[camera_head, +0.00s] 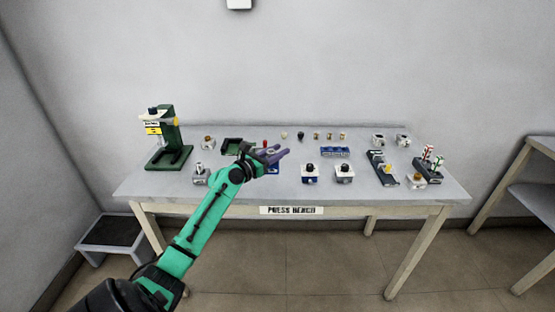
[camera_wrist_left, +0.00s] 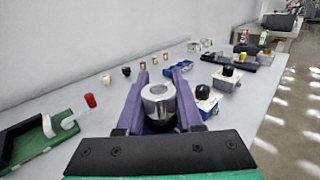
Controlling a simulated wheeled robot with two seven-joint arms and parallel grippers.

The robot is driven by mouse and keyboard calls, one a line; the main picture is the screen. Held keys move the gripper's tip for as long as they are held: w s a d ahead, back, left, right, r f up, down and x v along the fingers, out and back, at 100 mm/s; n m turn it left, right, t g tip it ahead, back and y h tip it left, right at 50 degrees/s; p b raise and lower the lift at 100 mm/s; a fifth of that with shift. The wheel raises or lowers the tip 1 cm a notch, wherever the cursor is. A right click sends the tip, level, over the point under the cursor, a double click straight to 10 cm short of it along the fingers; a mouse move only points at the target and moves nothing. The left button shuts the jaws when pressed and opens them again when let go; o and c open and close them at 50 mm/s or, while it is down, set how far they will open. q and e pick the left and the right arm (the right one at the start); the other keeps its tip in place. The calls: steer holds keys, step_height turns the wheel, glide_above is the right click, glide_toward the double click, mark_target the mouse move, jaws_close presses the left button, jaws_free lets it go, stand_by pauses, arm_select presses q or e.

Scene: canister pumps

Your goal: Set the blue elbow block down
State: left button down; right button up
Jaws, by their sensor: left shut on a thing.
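My left gripper (camera_head: 277,153) is over the press bench, left of its middle. The block's lower part is dark and mostly hidden by the fingers and palm. I see no clear blue on it, so I cannot tell its colour below. A blue patch (camera_head: 273,170) with a white mark shows just below the gripper. I cannot tell whether the block touches anything beneath it. My right gripper is not in view.
A green tray (camera_head: 232,146) and green press (camera_head: 168,145) are at left. Small fittings line the back. The bench front (camera_head: 300,196) is clear.

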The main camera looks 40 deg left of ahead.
arm_select(q)
step_height(320, 180, up, 14)
steer(key=r+p, duration=0.1)
steer(key=p, duration=0.1)
steer(key=s+d+f+m+h, duration=0.1)
steer(key=s+d+f, duration=0.2)
steer(key=d+f, duration=0.55)
steer(key=s+d+f+h, duration=0.1)
steer(key=s+d+f, duration=0.2)
steer(key=d+f, duration=0.55)
steer(key=s+d+f+n+y, duration=0.1)
steer(key=s+d+f+y, duration=0.1)
steer(key=s, duration=0.6)
steer(key=s+d+f+n+y+p, duration=0.1)
steer(key=s+d+f, duration=0.4)
steer(key=s+d, duration=0.2)
steer(key=shift+s+d+f+y+p, duration=0.15)
steer(key=shift+s+d+y+p, duration=0.2)
steer(key=shift+s, duration=0.8)
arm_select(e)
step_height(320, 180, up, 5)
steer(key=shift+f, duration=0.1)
